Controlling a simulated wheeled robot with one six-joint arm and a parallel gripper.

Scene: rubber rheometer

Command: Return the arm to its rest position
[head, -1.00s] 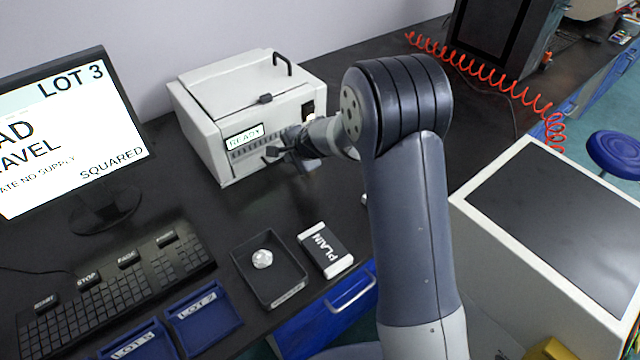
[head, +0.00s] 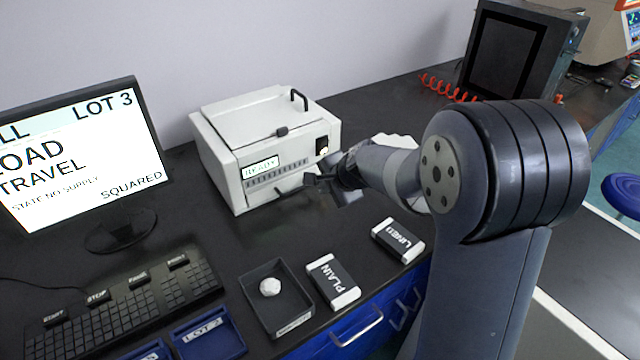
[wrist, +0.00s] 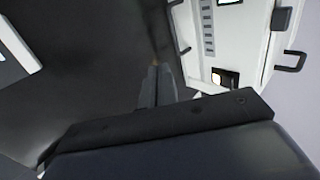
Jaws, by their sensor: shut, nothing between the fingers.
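My arm rises from the lower right in the head view and bends at a large dark joint. Its forearm reaches left toward the white machine. My gripper (head: 322,184) is in front of the machine's right front corner, above the black bench. In the wrist view my gripper (wrist: 155,72) shows its fingers together with nothing between them. The white machine (head: 250,165) has a small display reading READY, and its lid is down. It also shows in the wrist view (wrist: 232,45) at the upper right. I cannot tell if the gripper touches it.
A black tray (head: 247,290) holds a white lump (head: 270,287). Blocks marked PLAIN (head: 333,280) and LINED (head: 398,240) lie to its right. A monitor (head: 75,160) and keyboard (head: 120,315) stand at left. A dark-screened unit (head: 510,55) stands at the back right.

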